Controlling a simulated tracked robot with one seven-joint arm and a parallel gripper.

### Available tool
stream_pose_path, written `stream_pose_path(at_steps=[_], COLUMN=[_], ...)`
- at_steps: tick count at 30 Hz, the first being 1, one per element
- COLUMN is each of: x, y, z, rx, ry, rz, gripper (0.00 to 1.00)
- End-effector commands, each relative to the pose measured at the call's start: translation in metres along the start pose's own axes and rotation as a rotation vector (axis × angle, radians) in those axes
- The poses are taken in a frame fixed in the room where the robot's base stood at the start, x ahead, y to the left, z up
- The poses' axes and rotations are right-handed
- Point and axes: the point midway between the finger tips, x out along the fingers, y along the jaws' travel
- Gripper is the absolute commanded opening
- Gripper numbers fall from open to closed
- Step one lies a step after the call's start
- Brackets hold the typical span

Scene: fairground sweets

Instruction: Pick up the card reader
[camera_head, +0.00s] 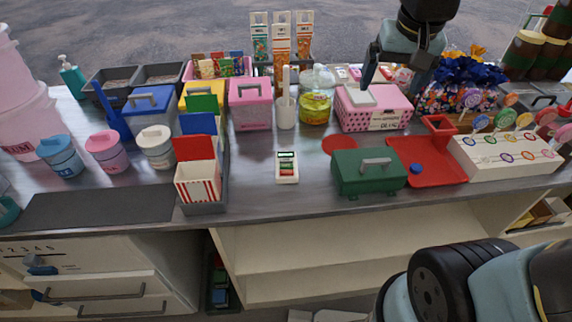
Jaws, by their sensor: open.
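A small white handheld device with a dark screen and coloured keys, which looks like the card reader (287,168), lies on the grey counter near its front edge, left of the green lidded box. Its top face is in full view and nothing covers it. My gripper (393,76) is at the upper right, above and behind the pink dotted box, well apart from the card reader. It is open, with one dark finger pointing down at its left.
A green box (369,172) with a handle and a red tray (428,162) stand right of the device. A red-striped carton (197,182) stands left. Counter directly around the device is clear.

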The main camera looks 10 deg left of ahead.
Motion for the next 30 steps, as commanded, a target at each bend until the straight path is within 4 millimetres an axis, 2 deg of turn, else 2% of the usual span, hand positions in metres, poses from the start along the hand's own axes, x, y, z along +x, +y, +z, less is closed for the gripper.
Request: stream_pose_path(at_steps=[1, 8, 12, 18, 24, 30], x=[0.011, 0.055, 0.084, 0.117, 0.133, 0.155], y=[-0.016, -0.084, -0.128, -0.176, -0.198, -0.200], z=[-0.006, -0.019, -0.018, -0.008, 0.000, 0.007], rx=[-0.015, -0.049, -0.068, -0.088, -0.096, -0.096], ry=[-0.028, -0.130, -0.190, -0.253, -0.282, -0.288], rz=[-0.003, -0.006, -0.002, 0.006, 0.012, 0.014], gripper=[0.94, 0.94, 0.94, 0.94, 0.94, 0.94])
